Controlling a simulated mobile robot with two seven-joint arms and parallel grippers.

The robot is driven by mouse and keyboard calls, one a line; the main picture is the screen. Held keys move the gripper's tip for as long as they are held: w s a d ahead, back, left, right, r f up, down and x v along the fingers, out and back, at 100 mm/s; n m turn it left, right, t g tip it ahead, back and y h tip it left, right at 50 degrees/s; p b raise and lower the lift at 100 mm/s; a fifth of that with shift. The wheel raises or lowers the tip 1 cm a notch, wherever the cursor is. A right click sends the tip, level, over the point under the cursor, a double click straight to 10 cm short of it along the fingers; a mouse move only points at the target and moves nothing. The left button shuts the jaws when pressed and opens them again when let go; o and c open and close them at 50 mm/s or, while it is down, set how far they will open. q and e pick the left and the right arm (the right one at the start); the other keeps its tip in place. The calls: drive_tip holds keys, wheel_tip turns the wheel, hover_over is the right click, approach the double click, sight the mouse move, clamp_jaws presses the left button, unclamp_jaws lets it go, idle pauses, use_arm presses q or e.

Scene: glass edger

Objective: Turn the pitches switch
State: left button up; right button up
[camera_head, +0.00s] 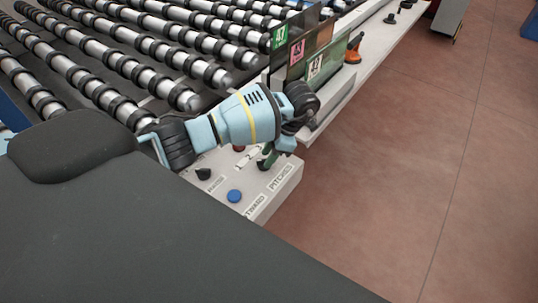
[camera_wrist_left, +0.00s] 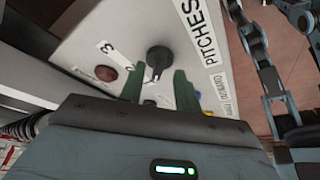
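The pitches switch is a black knob (camera_wrist_left: 159,58) on the white control panel, beside the "PITCHES" label and the numbers 2 and 3 in the left wrist view. In the head view my gripper hides the knob, and the "PITCHES" label (camera_head: 280,177) shows on the panel (camera_head: 262,204). My left gripper (camera_head: 266,160) is over the panel, pointing down at it. In the left wrist view its two green fingers (camera_wrist_left: 159,80) are apart, with the knob just beyond and between their tips. I cannot tell whether they touch it. My right gripper is not in view.
A blue button (camera_head: 234,196), another black knob (camera_head: 204,174) and a red button (camera_wrist_left: 107,73) sit on the same panel. Rows of rollers (camera_head: 150,75) lie behind. Upright numbered plates (camera_head: 312,55) stand close behind my left wrist. Open floor (camera_head: 430,150) is at the right.

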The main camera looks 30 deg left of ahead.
use_arm(q)
drive_tip(key=shift+s+a+f, duration=0.1)
drive_tip(key=shift+a+f, duration=0.1)
drive_tip(key=shift+f, duration=0.3)
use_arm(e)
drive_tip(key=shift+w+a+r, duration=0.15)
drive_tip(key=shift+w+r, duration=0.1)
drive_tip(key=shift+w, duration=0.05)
use_arm(q)
clamp_jaws()
